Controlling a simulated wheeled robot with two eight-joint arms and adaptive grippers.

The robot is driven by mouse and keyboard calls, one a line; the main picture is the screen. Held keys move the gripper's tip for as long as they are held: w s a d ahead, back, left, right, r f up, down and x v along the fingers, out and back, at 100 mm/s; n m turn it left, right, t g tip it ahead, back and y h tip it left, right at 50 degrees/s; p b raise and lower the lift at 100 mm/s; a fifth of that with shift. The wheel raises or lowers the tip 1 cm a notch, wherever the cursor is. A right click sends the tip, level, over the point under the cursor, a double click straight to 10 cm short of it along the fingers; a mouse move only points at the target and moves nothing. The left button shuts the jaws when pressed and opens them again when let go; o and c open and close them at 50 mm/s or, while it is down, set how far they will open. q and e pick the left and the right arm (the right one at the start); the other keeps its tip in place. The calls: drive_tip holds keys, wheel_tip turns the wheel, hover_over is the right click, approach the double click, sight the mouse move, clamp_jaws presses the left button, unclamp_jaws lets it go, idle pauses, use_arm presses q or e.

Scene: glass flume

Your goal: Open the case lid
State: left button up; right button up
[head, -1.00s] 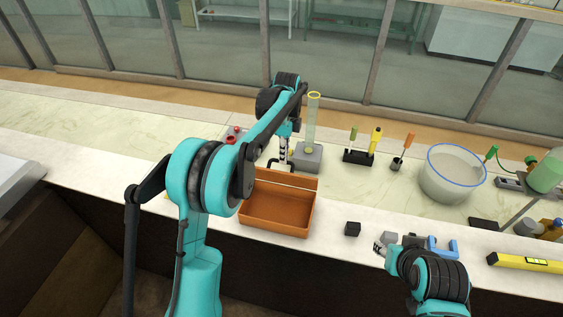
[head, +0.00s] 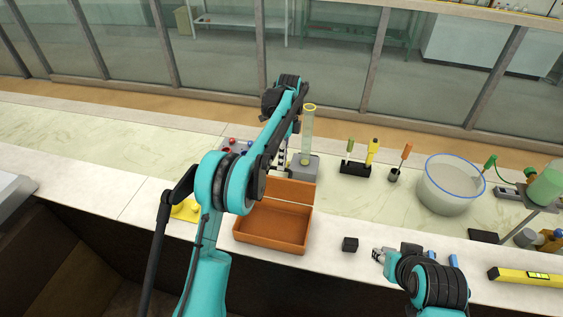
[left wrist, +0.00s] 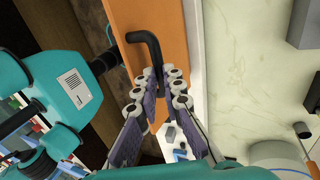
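The orange-brown case (head: 270,245) stands on the counter, its empty inside showing. Its lid (head: 296,191) is raised at the back edge, standing up and away from the opening. My left gripper (head: 283,160) reaches down behind the lid's top edge, partly hidden by my arm. In the left wrist view the lid is an orange panel (left wrist: 172,22) with a bent black handle (left wrist: 143,38). The fingertips of my left gripper (left wrist: 158,78) close in on both sides of the handle's bar. My right gripper (head: 380,254) is low at the right, small and apart from the case.
A dark cube (head: 350,244) lies right of the case. Behind the lid stands a tall cylinder on a grey base (head: 303,172). A tool rack (head: 355,169), a large glass bowl (head: 448,190) and a yellow level (head: 525,277) are farther right.

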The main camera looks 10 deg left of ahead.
use_arm(q)
drive_tip(key=o, duration=0.5)
drive_tip(key=shift+w+d+f, duration=0.1)
drive_tip(key=shift+w+f, duration=0.15)
drive_tip(key=shift+f, duration=0.3)
drive_tip(key=shift+w+d+f, duration=0.1)
drive_tip(key=shift+w+f, duration=0.1)
drive_tip(key=shift+f, duration=0.3)
drive_tip(key=v, duration=0.8)
drive_tip(key=shift+w+a+f, duration=0.15)
drive_tip(key=shift+w+a, duration=0.05)
drive_tip(key=shift+w, duration=0.05)
use_arm(e)
drive_tip(key=shift+w+f, duration=0.2)
drive_tip(key=shift+w, duration=0.45)
drive_tip(key=shift+f, duration=0.1)
